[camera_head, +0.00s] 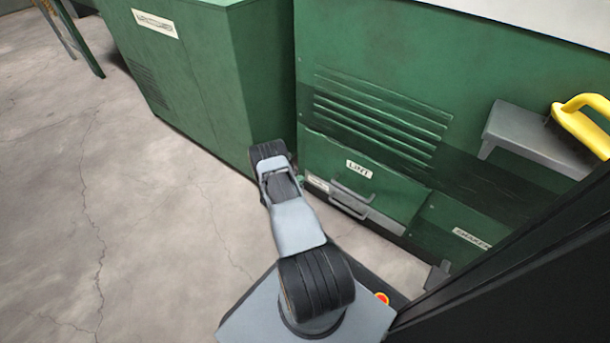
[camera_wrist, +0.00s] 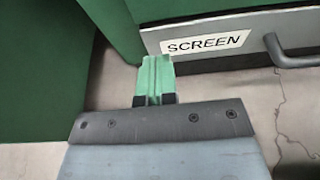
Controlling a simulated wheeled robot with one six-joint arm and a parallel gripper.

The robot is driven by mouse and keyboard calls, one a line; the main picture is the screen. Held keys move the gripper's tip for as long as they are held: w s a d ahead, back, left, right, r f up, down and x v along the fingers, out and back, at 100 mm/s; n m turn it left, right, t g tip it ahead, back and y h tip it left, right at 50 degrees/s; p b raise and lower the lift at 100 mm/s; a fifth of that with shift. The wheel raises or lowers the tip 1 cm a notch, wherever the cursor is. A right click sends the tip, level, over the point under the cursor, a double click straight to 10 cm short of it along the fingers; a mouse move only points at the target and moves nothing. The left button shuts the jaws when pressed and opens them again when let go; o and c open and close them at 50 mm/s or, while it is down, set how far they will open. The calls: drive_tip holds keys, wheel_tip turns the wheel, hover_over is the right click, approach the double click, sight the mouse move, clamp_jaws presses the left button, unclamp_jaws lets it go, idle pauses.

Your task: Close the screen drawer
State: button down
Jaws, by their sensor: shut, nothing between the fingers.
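The screen drawer (camera_wrist: 185,33) has a grey front with a white SCREEN label and a dark bar handle (camera_wrist: 292,58) in the wrist view. A dark gap shows above its front, and I cannot tell exactly how far it stands out. In the head view its grey front (camera_head: 382,222) shows low down, under the LINT panel (camera_head: 375,180), partly behind my arm. My gripper (camera_wrist: 154,62) is shut and empty. Its green fingers are in front of the drawer's left end, left of the label and handle; contact cannot be told. In the head view the fingers are mostly hidden by my wrist.
A tall green cabinet (camera_head: 200,70) stands close on the left of the drawers. A grey shelf (camera_head: 525,135) with a yellow-handled brush (camera_head: 580,120) juts out at the right. A SHAKER-like labelled panel (camera_head: 450,225) is right of the drawers.

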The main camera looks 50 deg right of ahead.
drive_tip(key=p+v, duration=0.3)
drive_tip(key=v, duration=0.7)
drive_tip(key=shift+a, duration=0.2)
drive_tip(key=a+r+m+g+y+p, duration=0.1)
drive_tip(key=a+r+m+p, duration=0.3)
drive_tip(key=r, duration=0.9)
drive_tip(key=w+r+m+g+y+p, duration=0.1)
drive_tip(key=r+m+g+p, duration=0.15)
drive_tip(key=r+p, duration=0.8)
drive_tip(key=a+r+m+g+y+p, duration=0.15)
drive_tip(key=r+m, duration=0.25)
drive_tip(key=r, duration=1.3)
drive_tip(key=s+a+r+m+t+y+p, duration=0.2)
drive_tip(key=a+r+p, duration=0.4)
drive_tip(key=r, duration=0.6)
drive_tip(key=s+a+r+m+t+y+p, duration=0.3)
drive_tip(key=s+a+r+y+p, duration=0.2)
drive_tip(key=a+r, duration=0.3)
drive_tip(key=s+a+r+m+t+y+p, duration=0.2)
drive_tip(key=a+r+p, duration=0.6)
drive_tip(key=r, duration=0.9)
drive_tip(key=s+m+y, duration=0.1)
drive_tip(key=s+y, duration=0.1)
drive_tip(key=s, duration=0.1)
drive_tip(key=shift+s+t, duration=0.3)
drive_tip(key=shift+s, duration=0.1)
drive_tip(key=shift+r, duration=0.1)
